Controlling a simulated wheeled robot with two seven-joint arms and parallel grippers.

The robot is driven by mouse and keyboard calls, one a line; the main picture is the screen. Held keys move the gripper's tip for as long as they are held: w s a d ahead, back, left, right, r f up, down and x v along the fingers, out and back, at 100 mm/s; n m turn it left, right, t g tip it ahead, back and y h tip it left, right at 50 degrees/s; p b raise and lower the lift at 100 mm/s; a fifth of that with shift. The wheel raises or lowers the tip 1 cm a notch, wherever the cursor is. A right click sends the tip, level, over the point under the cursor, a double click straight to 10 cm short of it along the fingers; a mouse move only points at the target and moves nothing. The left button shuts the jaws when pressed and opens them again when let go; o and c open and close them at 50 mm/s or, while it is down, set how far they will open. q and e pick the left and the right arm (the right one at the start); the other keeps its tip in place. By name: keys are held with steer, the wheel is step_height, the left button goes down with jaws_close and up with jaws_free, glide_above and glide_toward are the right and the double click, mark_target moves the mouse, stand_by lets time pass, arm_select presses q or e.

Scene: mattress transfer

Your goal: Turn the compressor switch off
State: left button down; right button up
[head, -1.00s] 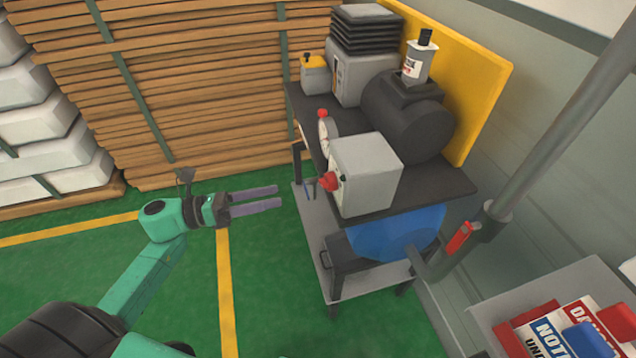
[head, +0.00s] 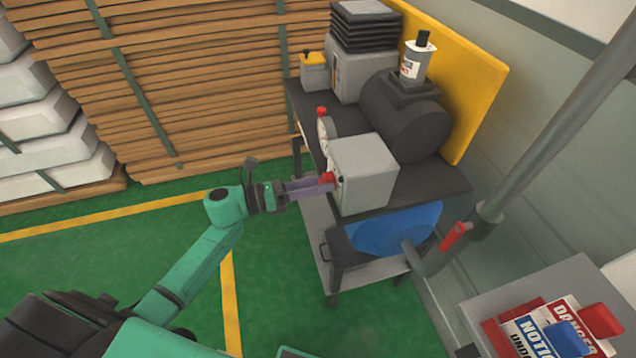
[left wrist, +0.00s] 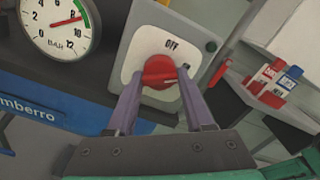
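The compressor switch is a red rotary knob (left wrist: 160,71) on a white round plate, on the face of a grey box (head: 366,180). The word OFF is above the knob in the left wrist view. A small pale mark shows near the knob's lower right edge, not under the word OFF. My left gripper (head: 318,184) is at the knob in the head view. In the left wrist view its two purple fingers (left wrist: 158,88) are apart, one on each side of the knob. I cannot tell whether they touch it. My right gripper is not in view.
A pressure gauge (left wrist: 62,22) is beside the box. The black compressor tank (head: 408,118) stands behind it on the dark shelf (head: 440,186). A grey pipe (head: 550,120) and a sign bin (head: 590,275) are at the right. Green floor (head: 120,265) is free at the left.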

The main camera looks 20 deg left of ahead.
arm_select(q)
steer(key=shift+n, duration=0.4)
steer(key=n+p, duration=0.2)
steer(key=n, duration=0.9)
steer(key=shift+r, duration=0.1)
stand_by(0.5)
steer(key=shift+c, duration=1.4)
jaws_free()
steer(key=shift+s, duration=0.1)
